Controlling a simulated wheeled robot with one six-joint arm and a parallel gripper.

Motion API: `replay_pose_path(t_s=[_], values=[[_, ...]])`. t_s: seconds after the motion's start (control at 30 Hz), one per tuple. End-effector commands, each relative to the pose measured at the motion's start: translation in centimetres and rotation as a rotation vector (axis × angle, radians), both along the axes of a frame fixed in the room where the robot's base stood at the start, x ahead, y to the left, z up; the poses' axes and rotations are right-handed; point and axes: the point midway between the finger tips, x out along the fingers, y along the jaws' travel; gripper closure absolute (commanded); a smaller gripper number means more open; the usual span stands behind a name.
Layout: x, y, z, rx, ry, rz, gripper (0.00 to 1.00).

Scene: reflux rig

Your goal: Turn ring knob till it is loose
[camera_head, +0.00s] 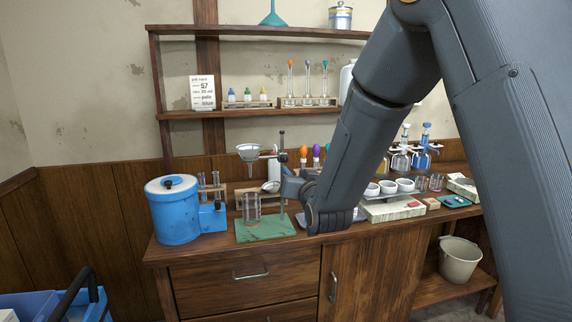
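A thin upright stand rod (282,205) rises from the green base (262,235) on the bench. A silvery funnel (248,148) sits in the ring at the stand's upper left, and a small dark clamp (283,157) shows on the rod at that height. I cannot make out the ring knob for certain. A clear glass vessel (252,208) stands on the green base below the funnel. My gripper (289,185) is close to the rod, below the clamp. Its fingertips are too small and partly hidden, so contact and opening cannot be told.
Shelves (230,115) with vials are behind. A bucket (460,260) sits low at right.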

Motion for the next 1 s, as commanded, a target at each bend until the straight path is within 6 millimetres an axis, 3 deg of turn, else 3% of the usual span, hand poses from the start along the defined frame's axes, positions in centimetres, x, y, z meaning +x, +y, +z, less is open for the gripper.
replay_pose_path(t_s=[0.17, 0.6, 1.0], values=[[1.0, 0.9, 0.9, 0.020, -0.045, 0.007, 0.65], [6.8, 2.6, 0.9, 0.020, -0.043, 0.007, 0.65], [7.8, 2.8, 0.9, 0.020, -0.044, 0.007, 0.65]])
